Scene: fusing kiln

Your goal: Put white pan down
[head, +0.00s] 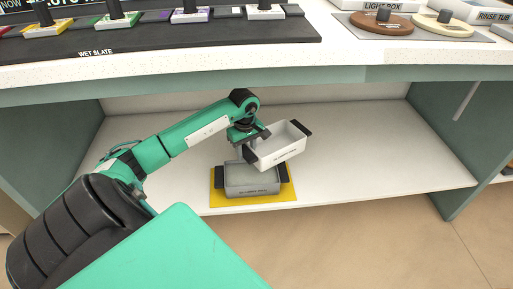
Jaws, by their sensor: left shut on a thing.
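The white pan (281,151) is a rectangular open pan with black end handles. It is in my left gripper (250,147), over the lower shelf and tilted in the picture. The gripper is shut at its left end, and the fingertips are partly hidden. Below it, a grey pan (251,188) with black handles stands on a yellow mat (285,197). The white pan overlaps the grey pan's upper right part in the picture; I cannot tell whether they touch. My right gripper is not in view.
The white lower shelf (390,150) is bare to the right of the mat. The worktop above carries a black wet slate (150,44) with several handled blocks and, at the right, round brown (382,23) and cream (442,25) discs. A green side panel (440,115) bounds the shelf at right.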

